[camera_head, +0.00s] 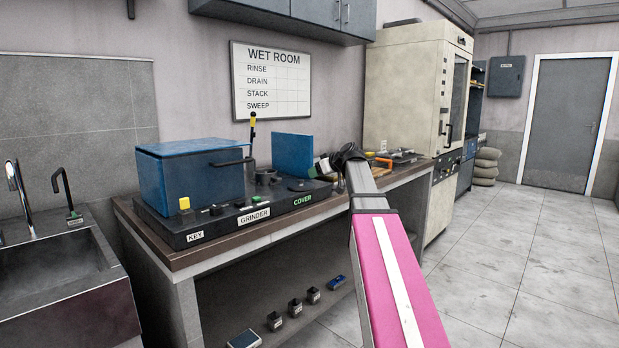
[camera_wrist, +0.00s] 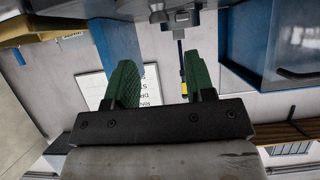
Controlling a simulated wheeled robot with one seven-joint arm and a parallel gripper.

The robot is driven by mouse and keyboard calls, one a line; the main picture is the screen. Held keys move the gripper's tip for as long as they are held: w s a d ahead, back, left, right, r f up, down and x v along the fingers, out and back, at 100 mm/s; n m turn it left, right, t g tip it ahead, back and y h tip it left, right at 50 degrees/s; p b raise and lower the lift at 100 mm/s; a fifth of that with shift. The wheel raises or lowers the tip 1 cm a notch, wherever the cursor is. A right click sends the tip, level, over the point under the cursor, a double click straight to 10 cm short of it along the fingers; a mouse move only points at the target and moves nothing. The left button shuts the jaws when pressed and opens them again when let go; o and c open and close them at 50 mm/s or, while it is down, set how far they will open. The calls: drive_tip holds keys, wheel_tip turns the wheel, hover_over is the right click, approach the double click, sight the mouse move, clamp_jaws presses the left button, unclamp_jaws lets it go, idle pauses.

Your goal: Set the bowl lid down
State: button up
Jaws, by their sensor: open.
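My gripper (camera_head: 320,168) is at the right end of the black bench unit, just right of the upright blue panel. In the wrist view its two green finger pads (camera_wrist: 163,80) stand apart with nothing between them. A flat dark disc (camera_head: 303,186) lies on the black unit (camera_head: 225,226) behind the COVER label, below and left of the gripper; it may be the bowl lid, but I cannot tell for certain. A dark round grinder part (camera_head: 264,176) stands behind the GRINDER label. Grey metal parts (camera_wrist: 180,14) show past the fingers in the wrist view.
A blue box (camera_head: 192,178) with a black handle stands on the unit's left. The blue panel (camera_head: 292,155) stands close to the gripper. A sink (camera_head: 55,265) is at left; a tall cream cabinet (camera_head: 410,95) is at right.

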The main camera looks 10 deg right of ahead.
drive_tip(key=shift+v, duration=1.6)
drive_tip(key=s+a+f+m+g+h, duration=0.1)
drive_tip(key=s+a+f+g, duration=0.1)
drive_tip(key=f, duration=0.7)
drive_tip(key=s+a+f+m+g+h, duration=0.1)
drive_tip(key=s+f, duration=0.2)
drive_tip(key=f, duration=0.6)
drive_tip(key=s+a+f+m+g+h, duration=0.1)
drive_tip(key=s+f+m+g+h, duration=0.1)
drive_tip(key=s+f, duration=1)
drive_tip(key=s+a+f+m+g+h, duration=0.2)
drive_tip(key=s+f+g, duration=0.3)
drive_tip(key=s+f, duration=0.7)
wheel_tip(320, 180, down, 7)
drive_tip(key=shift+a+r+m+h, duration=0.15)
drive_tip(key=shift+a+m+h, duration=0.1)
drive_tip(key=shift+m+h, duration=0.45)
drive_tip(key=shift+s, duration=0.1)
